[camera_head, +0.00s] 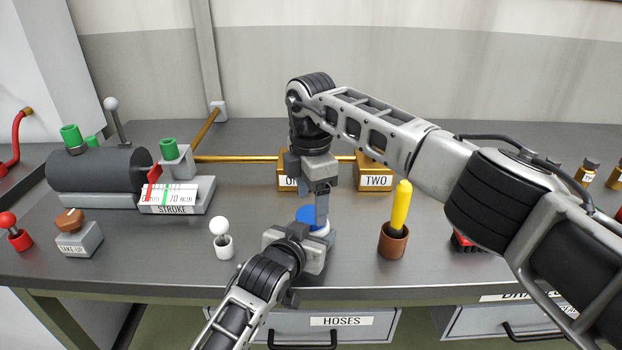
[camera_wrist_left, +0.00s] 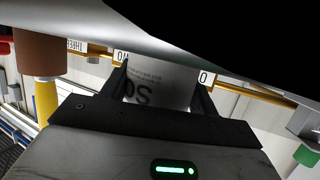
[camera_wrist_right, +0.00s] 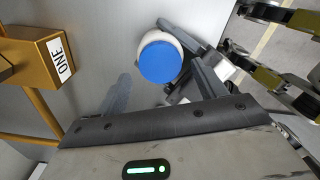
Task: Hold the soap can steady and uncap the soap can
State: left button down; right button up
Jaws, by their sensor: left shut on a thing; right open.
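The soap can is white with a blue cap (camera_head: 308,215); it stands on the metal bench near the front edge, mostly hidden by my grippers in the head view. My left gripper (camera_head: 312,243) is shut on the can's body, low and from the front. The left wrist view shows the lettered white can (camera_wrist_left: 158,88) between its two fingers. My right gripper (camera_head: 318,208) points down from above, over the cap. The cap is on the can.
A brown cup (camera_head: 393,243) with a yellow-handled tool stands to the right. A white-knobbed lever (camera_head: 220,240) stands to the left. Brass blocks marked ONE (camera_head: 285,183) and TWO (camera_head: 375,180) are behind. The STROKE gauge (camera_head: 175,200) is farther left.

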jog(key=shift+f, duration=1.35)
jog(key=c, duration=1.1)
jog(key=n, duration=1.6)
jog(key=shift+n, duration=0.4)
jog(key=o, duration=1.1)
jog(key=shift+r, duration=0.15)
